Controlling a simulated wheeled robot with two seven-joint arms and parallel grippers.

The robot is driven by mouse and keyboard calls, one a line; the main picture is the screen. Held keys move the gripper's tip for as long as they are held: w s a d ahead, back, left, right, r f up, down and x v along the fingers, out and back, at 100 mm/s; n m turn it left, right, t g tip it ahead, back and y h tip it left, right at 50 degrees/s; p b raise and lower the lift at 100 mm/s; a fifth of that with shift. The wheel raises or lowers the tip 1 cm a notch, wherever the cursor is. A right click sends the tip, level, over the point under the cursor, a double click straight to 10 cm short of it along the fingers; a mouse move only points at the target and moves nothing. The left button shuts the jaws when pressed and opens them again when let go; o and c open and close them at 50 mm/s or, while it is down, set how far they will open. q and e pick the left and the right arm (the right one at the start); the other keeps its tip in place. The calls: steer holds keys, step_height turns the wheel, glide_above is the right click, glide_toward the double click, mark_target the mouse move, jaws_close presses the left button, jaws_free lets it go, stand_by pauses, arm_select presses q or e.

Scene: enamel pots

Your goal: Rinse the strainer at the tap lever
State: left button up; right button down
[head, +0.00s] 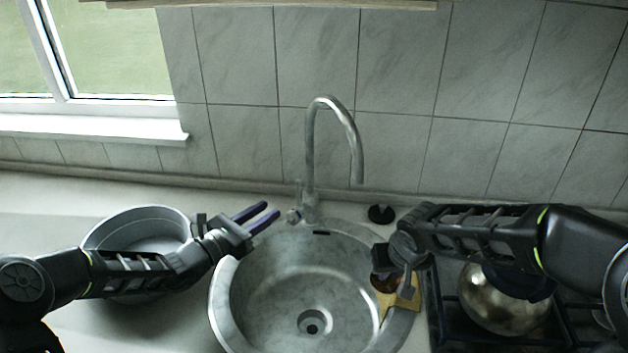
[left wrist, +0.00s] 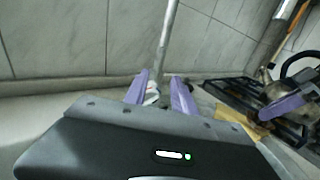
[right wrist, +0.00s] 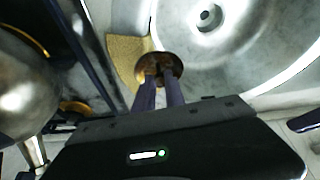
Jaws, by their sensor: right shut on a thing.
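The strainer, a small round brass-coloured piece (right wrist: 158,62), is in the jaws of my right gripper (right wrist: 158,78). In the head view my right gripper (head: 385,270) is at the sink's right rim, and the strainer (head: 384,284) is partly hidden below it. The tap (head: 311,150) rises behind the sink (head: 280,290), and its small lever (head: 293,216) is low on its left side. My left gripper (head: 272,212) is open, its purple fingertips just left of the lever. In the left wrist view the lever (left wrist: 152,96) shows between the fingers; contact cannot be told.
A yellow cloth or sponge (right wrist: 127,58) lies at the sink's right edge. A grey pot (head: 140,222) stands on the left counter, partly behind my left arm. A shiny kettle (head: 500,305) sits on the hob at right. A black disc (head: 381,214) lies right of the tap.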

mark_target(297, 191)
steer(key=shift+w+d, duration=0.2)
steer(key=shift+s+a+r, duration=0.2)
steer(key=shift+s+a, duration=0.1)
steer(key=shift+w+d+f, duration=0.1)
steer(key=shift+d+f, duration=0.05)
steer(key=shift+f, duration=0.1)
arm_select(q)
steer(key=b+x, duration=0.1)
steer(key=x, duration=1.1)
steer(key=shift+b, duration=0.35)
arm_select(e)
steer(key=shift+f, duration=0.65)
arm_select(q)
jaws_close()
